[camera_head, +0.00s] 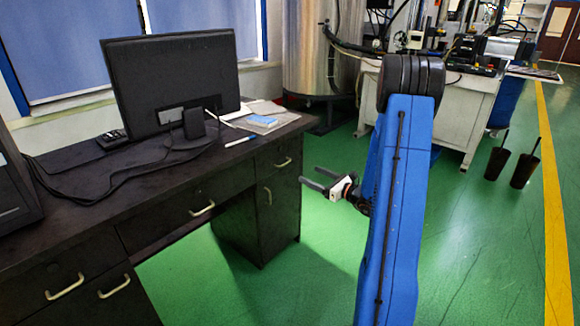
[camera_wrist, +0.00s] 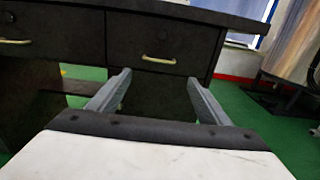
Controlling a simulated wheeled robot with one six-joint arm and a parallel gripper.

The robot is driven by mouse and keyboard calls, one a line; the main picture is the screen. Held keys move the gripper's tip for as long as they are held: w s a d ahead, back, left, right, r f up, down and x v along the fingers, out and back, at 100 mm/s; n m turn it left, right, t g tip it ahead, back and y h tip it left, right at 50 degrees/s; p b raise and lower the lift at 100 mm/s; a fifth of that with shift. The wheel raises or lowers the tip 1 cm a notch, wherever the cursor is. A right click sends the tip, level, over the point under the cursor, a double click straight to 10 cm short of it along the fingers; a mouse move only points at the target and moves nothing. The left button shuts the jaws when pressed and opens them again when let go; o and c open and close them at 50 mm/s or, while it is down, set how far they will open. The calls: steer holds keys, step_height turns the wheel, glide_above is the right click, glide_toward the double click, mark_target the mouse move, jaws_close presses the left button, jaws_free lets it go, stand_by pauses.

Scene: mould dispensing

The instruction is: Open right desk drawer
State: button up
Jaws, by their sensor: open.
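The black desk (camera_head: 165,180) stands at the left of the head view. Its right drawer (camera_head: 265,161) is closed, and its front carries a pale curved handle (camera_head: 283,162). My gripper (camera_head: 310,178) is open and empty, in front of the right cabinet and apart from it, with its fingers pointing at the desk. In the wrist view the right drawer (camera_wrist: 146,38) and its handle (camera_wrist: 158,60) are ahead, above and between the two open fingers (camera_wrist: 157,82). Nothing lies between the fingers.
Below the right drawer is a cabinet door (camera_head: 275,210). A middle drawer (camera_head: 175,215) and left drawers with handles (camera_head: 65,287) also show closed. A monitor (camera_head: 172,85), cables and papers lie on the desktop. Green floor (camera_head: 255,295) is free before the desk.

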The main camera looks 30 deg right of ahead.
steer(key=x, duration=1.3)
